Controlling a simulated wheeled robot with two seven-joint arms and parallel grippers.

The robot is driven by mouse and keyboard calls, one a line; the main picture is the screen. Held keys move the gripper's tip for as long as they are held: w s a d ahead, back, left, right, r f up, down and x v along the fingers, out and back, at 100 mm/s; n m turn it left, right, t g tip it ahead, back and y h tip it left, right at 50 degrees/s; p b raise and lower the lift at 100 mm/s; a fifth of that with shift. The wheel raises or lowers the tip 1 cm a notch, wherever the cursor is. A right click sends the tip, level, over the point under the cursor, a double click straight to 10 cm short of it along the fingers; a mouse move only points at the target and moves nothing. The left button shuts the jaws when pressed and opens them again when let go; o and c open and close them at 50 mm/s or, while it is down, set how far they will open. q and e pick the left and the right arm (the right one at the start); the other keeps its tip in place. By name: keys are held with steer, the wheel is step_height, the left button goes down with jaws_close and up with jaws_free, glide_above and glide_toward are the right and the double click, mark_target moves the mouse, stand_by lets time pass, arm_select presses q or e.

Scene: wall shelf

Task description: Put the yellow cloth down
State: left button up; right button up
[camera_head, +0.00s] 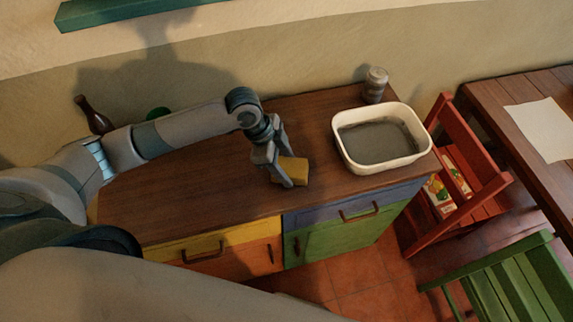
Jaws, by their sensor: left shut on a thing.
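The yellow cloth (294,171) is a small folded block at the middle of the dark wooden cabinet top (225,190). My left gripper (286,178) reaches down from the left and is shut on the cloth, with its fingers covering part of it. The cloth is at or very near the wood; I cannot tell whether it touches. My right gripper is not in view.
A white basin (341,153) with a grey inside stands right of the cloth. A grey jar (375,86) stands behind it. A dark bottle (93,115) and a green object (158,113) are at the back left. Bare wood lies left of the cloth.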

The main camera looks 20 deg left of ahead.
arm_select(q)
steer(key=shift+s+f, duration=0.1)
steer(key=shift+f, duration=0.15)
steer(key=shift+s+f, duration=0.3)
steer(key=shift+f, duration=0.1)
steer(key=o, duration=0.9)
steer(key=shift+f, duration=0.1)
steer(key=shift+o, duration=0.2)
steer(key=shift+w+f, duration=0.1)
steer(key=shift+r, duration=0.65)
steer(key=w+b+v, duration=0.1)
steer(key=b+v, duration=0.1)
steer(key=v, duration=1)
steer(key=shift+s+r+b, duration=0.2)
steer(key=shift+r+b, duration=0.1)
